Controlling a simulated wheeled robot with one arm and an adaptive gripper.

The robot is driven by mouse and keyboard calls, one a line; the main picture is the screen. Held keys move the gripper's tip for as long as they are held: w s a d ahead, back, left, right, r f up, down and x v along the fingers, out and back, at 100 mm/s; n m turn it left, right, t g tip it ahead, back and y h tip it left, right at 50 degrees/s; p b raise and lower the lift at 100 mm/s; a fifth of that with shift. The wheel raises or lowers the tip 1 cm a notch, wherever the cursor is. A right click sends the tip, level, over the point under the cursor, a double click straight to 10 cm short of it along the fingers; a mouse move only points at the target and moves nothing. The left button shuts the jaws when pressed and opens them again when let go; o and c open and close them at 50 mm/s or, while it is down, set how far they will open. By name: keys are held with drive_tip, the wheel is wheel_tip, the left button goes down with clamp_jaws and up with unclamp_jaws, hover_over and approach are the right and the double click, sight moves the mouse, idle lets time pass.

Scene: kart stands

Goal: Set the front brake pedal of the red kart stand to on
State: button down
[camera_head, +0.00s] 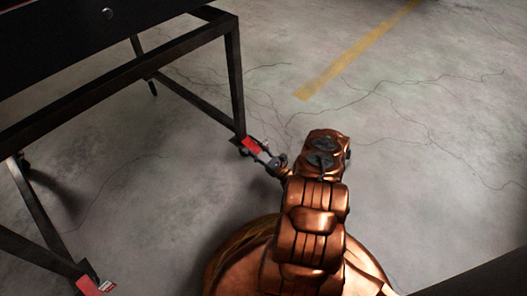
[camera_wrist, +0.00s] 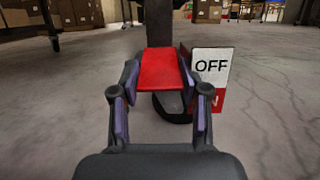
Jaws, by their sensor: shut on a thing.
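The kart stand (camera_head: 236,75) is a dark metal frame on casters in the head view's upper left. A red brake pedal (camera_head: 251,145) sits low at the foot of its nearest right leg. In the wrist view the red pedal (camera_wrist: 162,68) lies between my fingers, sloping toward me. My gripper (camera_head: 266,156) is closed on the pedal's sides; it also shows in the wrist view (camera_wrist: 160,85). A white plate reading OFF (camera_wrist: 211,64) stands just right of the pedal, above a red part whose lettering is mostly hidden by my right finger.
Another red pedal (camera_head: 88,286) with a white label is at the stand's lower left leg. Cardboard boxes (camera_wrist: 75,12) stand in the far background. The cracked concrete floor (camera_head: 430,130) to the right is clear, with a yellow line (camera_head: 355,50).

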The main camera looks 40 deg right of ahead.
drive_tip(key=c, duration=0.6)
unclamp_jaws()
drive_tip(key=shift+o, duration=0.2)
drive_tip(key=shift+s, duration=0.1)
drive_tip(key=r+v, duration=0.3)
drive_tip(key=v, duration=1.1)
drive_tip(key=shift+s+f, duration=0.15)
drive_tip(key=shift+s, duration=0.4)
drive_tip(key=shift+d, duration=0.1)
drive_tip(key=shift+c, duration=0.2)
